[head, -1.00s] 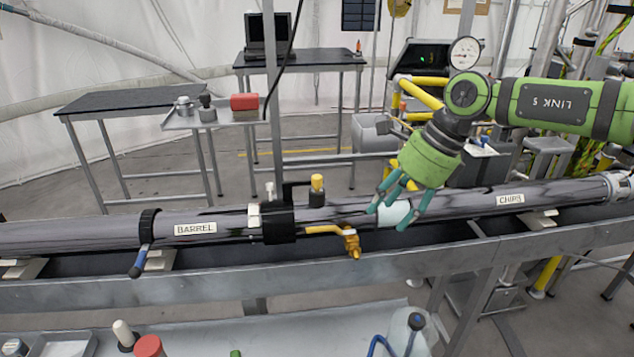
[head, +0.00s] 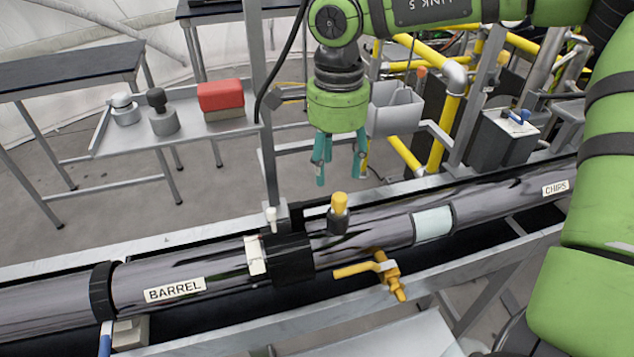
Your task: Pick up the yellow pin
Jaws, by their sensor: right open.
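The yellow pin (head: 340,203) stands upright in a dark collar (head: 338,222) on top of the long metal barrel (head: 390,232). My right gripper (head: 340,172) hangs above and slightly behind the pin in the picture, with its teal fingers pointing down, apart and empty. The fingertips do not touch the pin; a small gap shows between them. My left gripper is not in view.
A yellow-brass valve handle (head: 383,271) sticks out of the barrel's front. A black clamp (head: 290,259) and a white peg (head: 271,219) sit left of the pin. A side tray (head: 190,140) holds a red block (head: 221,95). Yellow pipes (head: 405,148) stand behind.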

